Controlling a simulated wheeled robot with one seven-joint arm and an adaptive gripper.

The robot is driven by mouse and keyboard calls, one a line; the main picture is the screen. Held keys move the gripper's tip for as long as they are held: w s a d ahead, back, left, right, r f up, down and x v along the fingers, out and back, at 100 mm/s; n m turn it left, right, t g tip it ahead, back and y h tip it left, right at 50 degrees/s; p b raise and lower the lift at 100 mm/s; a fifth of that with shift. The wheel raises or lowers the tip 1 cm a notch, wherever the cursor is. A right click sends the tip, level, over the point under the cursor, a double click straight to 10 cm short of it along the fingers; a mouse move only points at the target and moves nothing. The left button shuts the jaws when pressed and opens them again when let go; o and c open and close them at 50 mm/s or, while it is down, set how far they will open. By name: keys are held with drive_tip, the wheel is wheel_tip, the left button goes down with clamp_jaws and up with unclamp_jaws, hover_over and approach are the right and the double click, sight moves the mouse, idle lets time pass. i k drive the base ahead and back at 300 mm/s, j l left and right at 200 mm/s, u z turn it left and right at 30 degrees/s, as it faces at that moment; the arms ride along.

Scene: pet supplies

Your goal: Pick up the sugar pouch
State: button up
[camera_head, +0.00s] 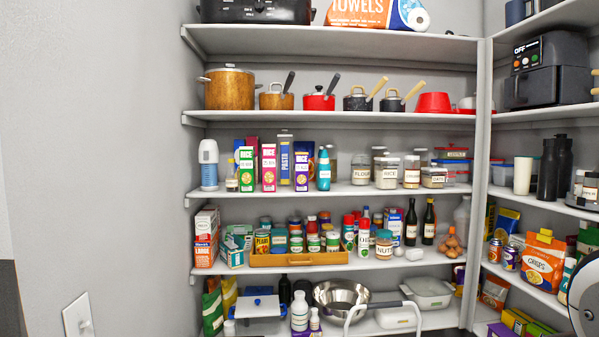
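I cannot pick out a pouch that reads as sugar. An orange crisps pouch (537,260) stands on the right-hand shelf. Green and yellow bags (213,310) stand at the left end of the lowest visible shelf, also unreadable. My gripper is not in view.
Back shelves (330,190) hold pots, boxes, labelled jars, cans in an orange tray (300,259) and a steel bowl (341,297). A bare wall (95,150) fills the left.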

sight(323, 180)
drive_tip(key=i+l, duration=0.1)
drive_tip(key=i, duration=0.8)
drive_tip(key=z, duration=3.9)
drive_tip(key=j+u, duration=0.15)
drive_tip(key=u, duration=3.85)
drive_tip(key=i+l+u, duration=0.1)
drive_tip(key=i+u, duration=0.15)
drive_tip(key=i, duration=0.2)
drive_tip(key=i+l+u, duration=0.2)
drive_tip(key=i, duration=0.3)
drive_tip(key=i+l+u, duration=0.25)
drive_tip(key=i, duration=0.2)
